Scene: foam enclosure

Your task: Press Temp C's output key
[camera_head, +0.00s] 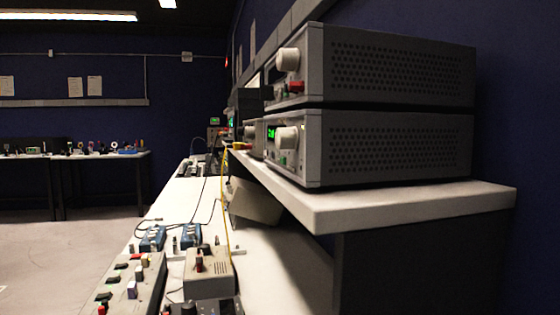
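I see no label reading Temp C and cannot tell which device or key it is. Two grey bench instruments are stacked on a white shelf at the right, seen from the side. The upper instrument (400,68) has a white knob and a red part on its front. The lower instrument (390,148) has a green lit display (271,132) and a white knob (287,138). Their front keys are seen at a steep angle and are too small to read. Neither of my grippers is in view.
The white shelf (420,203) juts out over a long white bench (285,265). On the bench are a beige box (208,273), blue boxes (153,238), a grey panel with switches (125,285) and cables. Open floor (50,255) lies at left, before a far bench (100,155).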

